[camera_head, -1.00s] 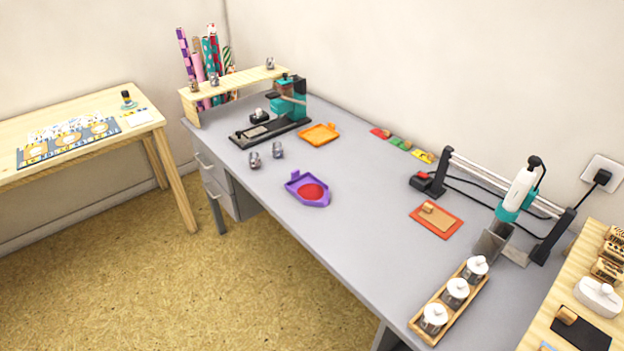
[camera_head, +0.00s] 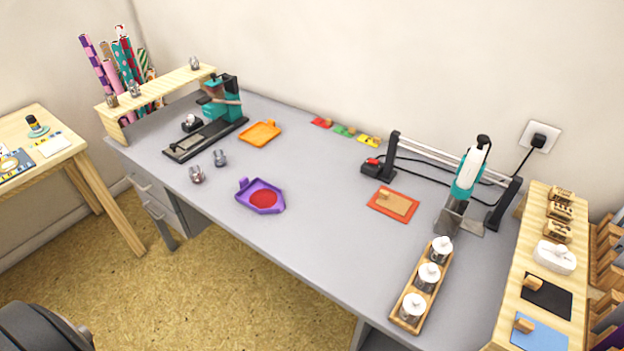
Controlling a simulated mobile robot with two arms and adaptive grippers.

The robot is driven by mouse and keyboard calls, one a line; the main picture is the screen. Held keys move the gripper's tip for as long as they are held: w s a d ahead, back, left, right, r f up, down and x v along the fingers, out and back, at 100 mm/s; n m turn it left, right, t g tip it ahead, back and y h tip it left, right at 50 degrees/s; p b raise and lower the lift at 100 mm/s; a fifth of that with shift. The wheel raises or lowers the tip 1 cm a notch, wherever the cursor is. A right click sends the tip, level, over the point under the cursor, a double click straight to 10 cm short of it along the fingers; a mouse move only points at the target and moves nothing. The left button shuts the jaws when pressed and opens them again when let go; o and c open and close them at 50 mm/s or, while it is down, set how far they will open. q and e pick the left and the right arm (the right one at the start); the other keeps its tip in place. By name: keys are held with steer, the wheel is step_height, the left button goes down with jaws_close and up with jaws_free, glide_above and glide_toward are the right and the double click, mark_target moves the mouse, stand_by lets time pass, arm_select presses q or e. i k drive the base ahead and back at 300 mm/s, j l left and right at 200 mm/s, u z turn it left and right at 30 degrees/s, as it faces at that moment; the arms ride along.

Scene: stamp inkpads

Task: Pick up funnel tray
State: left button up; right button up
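A purple tray (camera_head: 247,203) with a small handle tab and a pointed end lies flat on the grey desk. A red round patch (camera_head: 263,199) covers part of its floor. An orange tray (camera_head: 260,133) of similar shape lies farther back, beside the teal and black press. I cannot tell from looks alone which of the two is the funnel tray. Neither gripper is in view.
The grey desk (camera_head: 310,240) is clear around the purple tray. Two small metal pieces stand left of it, near the press (camera_head: 220,105). A red-orange mat (camera_head: 393,205), a wooden rack of jars (camera_head: 408,310) and a teal-and-white tool (camera_head: 466,180) are to the right.

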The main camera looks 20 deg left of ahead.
mark_target(263, 197)
steer(key=j+z, duration=0.2)
steer(key=j, duration=0.35)
steer(key=j+z, duration=0.2)
steer(key=j, duration=0.35)
steer(key=j+z, duration=0.25)
steer(key=j, duration=0.35)
steer(key=k+j+z, duration=0.2)
steer(key=j, duration=0.3)
steer(key=j+z, duration=0.2)
steer(key=j, duration=0.35)
steer(key=k, duration=0.05)
